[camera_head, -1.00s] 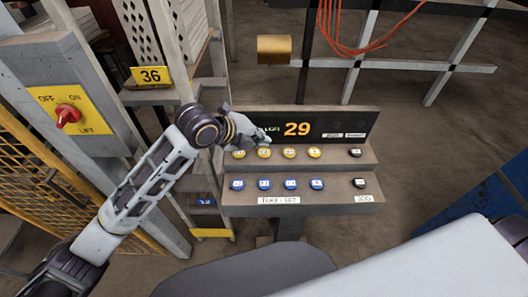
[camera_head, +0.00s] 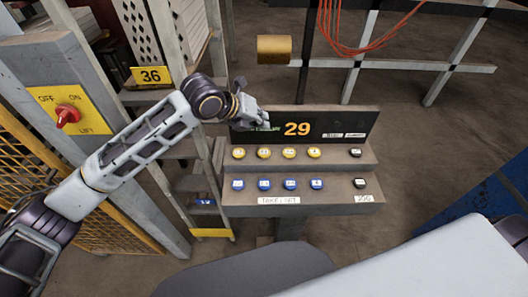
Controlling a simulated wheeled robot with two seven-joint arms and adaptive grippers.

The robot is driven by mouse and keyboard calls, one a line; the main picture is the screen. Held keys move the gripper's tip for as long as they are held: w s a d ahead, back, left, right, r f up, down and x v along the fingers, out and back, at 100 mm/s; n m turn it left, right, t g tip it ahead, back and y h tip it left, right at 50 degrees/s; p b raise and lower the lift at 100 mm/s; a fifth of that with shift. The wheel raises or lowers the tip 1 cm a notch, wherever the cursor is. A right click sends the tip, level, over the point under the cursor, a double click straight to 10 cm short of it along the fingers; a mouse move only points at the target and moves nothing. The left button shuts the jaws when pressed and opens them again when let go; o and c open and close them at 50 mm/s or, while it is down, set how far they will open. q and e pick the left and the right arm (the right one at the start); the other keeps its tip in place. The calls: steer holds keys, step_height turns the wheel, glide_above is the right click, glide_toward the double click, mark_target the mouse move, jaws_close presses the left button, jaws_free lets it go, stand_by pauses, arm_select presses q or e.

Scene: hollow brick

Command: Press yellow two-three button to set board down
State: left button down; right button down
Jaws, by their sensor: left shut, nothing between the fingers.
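The control panel (camera_head: 330,197) stands ahead with an upper row of several yellow buttons and a lower row of several blue buttons. The yellow buttons include a far-left one (camera_head: 239,152), a second one (camera_head: 264,152), a third one (camera_head: 289,152) and a far-right one (camera_head: 314,152). Their labels are too small to read. The display (camera_head: 297,129) shows an orange 29. My left gripper (camera_head: 264,121) is shut and empty, in front of the display's left part and above the yellow row, apart from the buttons. My right gripper is out of view.
Black buttons sit at the right end of each row, the upper one (camera_head: 355,153) and the lower one (camera_head: 360,183). A red OFF/ON lift switch (camera_head: 67,115) is on the left post. A rack with a yellow 36 sign (camera_head: 151,76) stands behind my left arm.

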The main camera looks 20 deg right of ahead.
mark_target(262, 150)
arm_select(q)
steer(key=shift+f, duration=0.2)
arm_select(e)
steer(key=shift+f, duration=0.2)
